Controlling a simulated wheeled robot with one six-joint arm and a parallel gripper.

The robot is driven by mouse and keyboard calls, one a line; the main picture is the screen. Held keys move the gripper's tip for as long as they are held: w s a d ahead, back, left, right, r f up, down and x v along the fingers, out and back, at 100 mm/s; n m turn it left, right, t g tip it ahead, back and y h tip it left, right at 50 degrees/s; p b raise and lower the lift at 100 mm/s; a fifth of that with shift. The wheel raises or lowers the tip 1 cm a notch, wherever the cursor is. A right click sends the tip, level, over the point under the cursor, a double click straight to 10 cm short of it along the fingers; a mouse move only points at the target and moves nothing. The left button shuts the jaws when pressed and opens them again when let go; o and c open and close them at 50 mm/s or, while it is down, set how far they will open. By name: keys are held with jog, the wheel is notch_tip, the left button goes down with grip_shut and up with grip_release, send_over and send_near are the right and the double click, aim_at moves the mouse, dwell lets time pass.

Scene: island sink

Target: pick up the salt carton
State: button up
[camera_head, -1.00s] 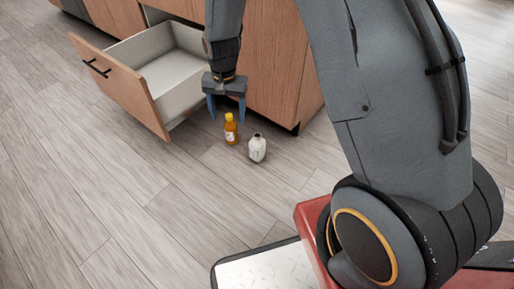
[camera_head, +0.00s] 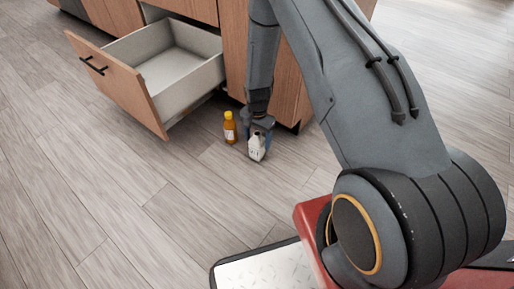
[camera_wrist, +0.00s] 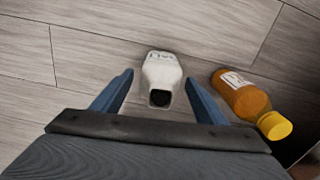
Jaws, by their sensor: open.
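The salt carton is a small white container (camera_head: 257,149) with a dark opening at its top, standing on the floor. In the wrist view the white carton (camera_wrist: 161,78) lies between and slightly beyond the two blue fingers. My gripper (camera_head: 258,140) is directly over it in the head view, and partly hides it. In the wrist view my gripper (camera_wrist: 159,92) is open, with a finger to each side of the carton and a visible gap on both sides.
An orange bottle with a yellow cap (camera_head: 230,128) stands close to the left of the carton; it also shows in the wrist view (camera_wrist: 243,98), just right of the right finger. An open drawer (camera_head: 165,75) juts out at the left. The floor in front is clear.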

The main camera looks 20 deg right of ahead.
notch_tip(320, 180, down, 5)
jog(key=b, duration=0.2)
jog(key=shift+r+b, duration=0.15)
jog(key=shift+b, duration=0.2)
jog(key=shift+r, duration=0.1)
jog(key=c, duration=1.4)
